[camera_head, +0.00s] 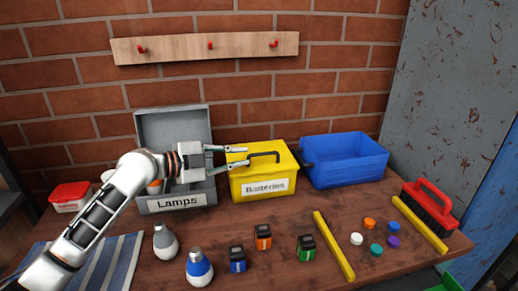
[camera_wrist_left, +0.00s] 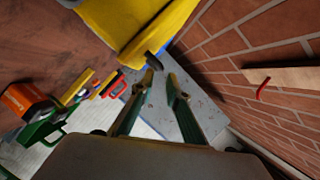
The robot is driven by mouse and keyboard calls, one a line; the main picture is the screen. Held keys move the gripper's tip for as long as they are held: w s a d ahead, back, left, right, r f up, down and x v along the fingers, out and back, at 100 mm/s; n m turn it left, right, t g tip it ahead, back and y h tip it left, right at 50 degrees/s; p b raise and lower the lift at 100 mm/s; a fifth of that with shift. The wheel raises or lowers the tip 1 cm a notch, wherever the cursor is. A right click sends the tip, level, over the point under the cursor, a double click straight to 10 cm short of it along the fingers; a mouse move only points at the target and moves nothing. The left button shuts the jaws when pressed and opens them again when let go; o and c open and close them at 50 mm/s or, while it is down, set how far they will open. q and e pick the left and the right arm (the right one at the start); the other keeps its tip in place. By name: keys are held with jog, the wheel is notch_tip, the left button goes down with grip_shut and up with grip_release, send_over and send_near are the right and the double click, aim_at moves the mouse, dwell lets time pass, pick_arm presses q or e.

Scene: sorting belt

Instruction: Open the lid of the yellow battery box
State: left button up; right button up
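The yellow battery box (camera_head: 240,187), labelled "Batteries", stands on the table with its lid (camera_head: 243,168) down. A black handle (camera_head: 264,155) rises from the lid. My left gripper (camera_head: 238,157) is just left of the handle, over the lid, with its fingers apart and nothing seen between them. In the left wrist view, the gripper (camera_wrist_left: 163,75) is open, the yellow box (camera_wrist_left: 135,20) is at the top, and the dark handle (camera_wrist_left: 154,61) appears by one fingertip. Whether they touch is unclear. My right gripper is not in view.
An open grey "Lamps" box (camera_head: 177,201) stands left of it, partly behind my left arm. A blue bin (camera_head: 345,165) stands close on the right. Bulbs, batteries, coloured caps, yellow bars and a red brush (camera_head: 430,207) lie in front. A wall rack (camera_head: 205,48) hangs behind.

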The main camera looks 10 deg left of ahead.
aim_at(256, 156)
pick_arm(q)
jog(key=x, duration=0.6)
jog(key=shift+s+f+b, duration=0.1)
jog(key=shift+s+b, duration=0.05)
jog(key=shift+b, duration=0.25)
jog(key=shift+w+d+f, duration=0.1)
jog(key=shift+w+d, duration=0.15)
jog(key=shift+d, duration=0.1)
jog(key=shift+w+d, duration=0.25)
grip_shut()
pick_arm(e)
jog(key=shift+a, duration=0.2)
